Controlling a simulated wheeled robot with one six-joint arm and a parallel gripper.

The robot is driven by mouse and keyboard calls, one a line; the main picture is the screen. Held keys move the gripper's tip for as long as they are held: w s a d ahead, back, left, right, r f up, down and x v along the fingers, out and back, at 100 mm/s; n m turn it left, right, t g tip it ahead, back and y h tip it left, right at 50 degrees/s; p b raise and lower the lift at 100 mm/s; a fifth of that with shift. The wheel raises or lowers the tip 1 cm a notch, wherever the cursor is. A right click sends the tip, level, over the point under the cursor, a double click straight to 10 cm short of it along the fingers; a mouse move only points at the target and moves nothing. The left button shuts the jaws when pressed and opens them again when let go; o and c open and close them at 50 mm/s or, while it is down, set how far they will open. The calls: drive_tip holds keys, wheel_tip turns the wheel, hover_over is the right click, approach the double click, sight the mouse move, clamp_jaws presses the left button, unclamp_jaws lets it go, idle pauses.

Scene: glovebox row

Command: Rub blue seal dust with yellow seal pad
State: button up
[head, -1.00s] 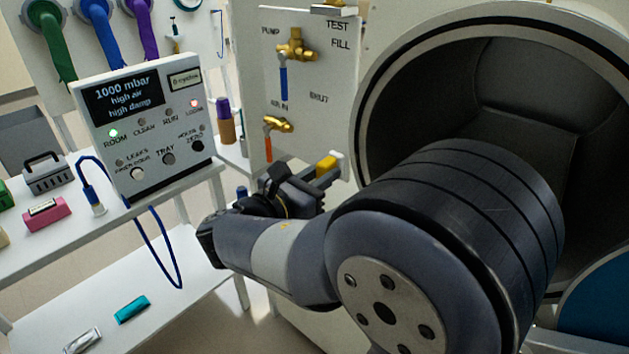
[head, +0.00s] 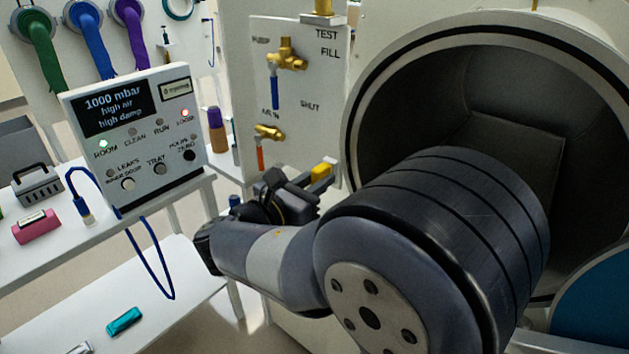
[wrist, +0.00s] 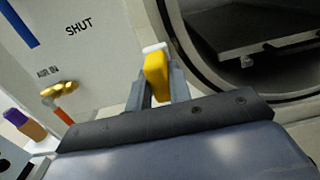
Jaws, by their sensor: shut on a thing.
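My gripper (head: 318,185) is shut on the yellow seal pad (head: 322,171), in front of the lower right of the valve panel. In the wrist view the yellow pad (wrist: 156,75) stands between the two fingers of my gripper (wrist: 158,92), with a white tip at its far end. The pad is apart from the round chamber rim (head: 357,110). My arm hides the lower part of the opening. Blue seal dust cannot be made out on the visible rim in either view.
The valve panel (head: 300,130) with brass valves stands just behind my gripper. A control box (head: 140,135) stands on a white bench at left, its blue cable (head: 155,255) hanging down. In the wrist view a dark tray (wrist: 250,35) lies inside the opening. A blue disc (head: 595,305) is at lower right.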

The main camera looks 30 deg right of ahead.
drive_tip(key=shift+x, duration=0.8)
drive_tip(key=shift+s, duration=0.1)
drive_tip(key=shift+s+d+p, duration=0.3)
drive_tip(key=shift+s, duration=0.6)
drive_tip(key=shift+s+d+p, duration=0.25)
drive_tip(key=shift+s+d, duration=0.05)
drive_tip(key=shift+s, duration=0.6)
drive_tip(key=shift+d, duration=0.15)
drive_tip(key=shift+w+a+r+p, duration=0.1)
drive_tip(key=shift+w+a+p, duration=0.2)
drive_tip(key=shift+w, duration=0.65)
drive_tip(key=shift+w+a+p, duration=0.1)
drive_tip(key=shift+w+a, duration=0.3)
drive_tip(key=shift+w, duration=0.6)
drive_tip(key=shift+a, duration=0.2)
drive_tip(key=shift+p+v, duration=0.7)
drive_tip(key=shift+v, duration=2)
